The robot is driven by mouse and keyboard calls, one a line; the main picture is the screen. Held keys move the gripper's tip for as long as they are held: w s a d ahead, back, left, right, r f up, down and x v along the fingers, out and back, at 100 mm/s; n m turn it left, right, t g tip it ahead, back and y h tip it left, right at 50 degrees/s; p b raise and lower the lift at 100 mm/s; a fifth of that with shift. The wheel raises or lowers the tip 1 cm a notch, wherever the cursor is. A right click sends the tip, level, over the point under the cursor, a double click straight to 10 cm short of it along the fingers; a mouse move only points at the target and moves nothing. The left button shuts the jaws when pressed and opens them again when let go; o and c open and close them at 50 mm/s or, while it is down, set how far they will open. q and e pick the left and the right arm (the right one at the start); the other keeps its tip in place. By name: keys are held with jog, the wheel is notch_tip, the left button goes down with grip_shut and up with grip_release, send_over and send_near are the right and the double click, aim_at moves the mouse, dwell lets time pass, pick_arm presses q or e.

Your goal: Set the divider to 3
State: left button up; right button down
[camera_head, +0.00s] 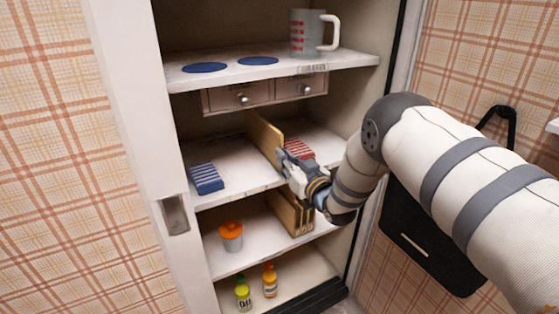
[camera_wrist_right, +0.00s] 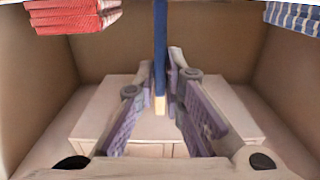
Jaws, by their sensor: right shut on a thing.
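The divider (camera_head: 265,138) is an upright tan panel on the middle shelf of the open cabinet. It stands between a blue striped stack (camera_head: 206,178) on the left and a red striped stack (camera_head: 299,149) on the right. My right gripper (camera_head: 285,164) is shut on the divider's front edge. In the right wrist view the divider (camera_wrist_right: 160,60) shows edge-on between the fingers, with a blue face and a tan edge. No number marking for its position is readable. My left gripper is not in view.
Above are two small drawers (camera_head: 245,98) and a shelf with blue discs (camera_head: 204,68) and a mug (camera_head: 312,33). Below are a slotted wooden holder (camera_head: 290,213), an orange-topped jar (camera_head: 231,236) and two bottles (camera_head: 270,281). The cabinet's left side wall is close to the blue stack.

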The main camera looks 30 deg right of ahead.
jog(key=shift+d, duration=0.25)
jog(key=c, duration=1.7)
grip_release()
jog(key=shift+d, duration=0.1)
jog(key=s, duration=1.2)
jog(key=shift+d, duration=0.15)
jog(key=shift+f, duration=0.1)
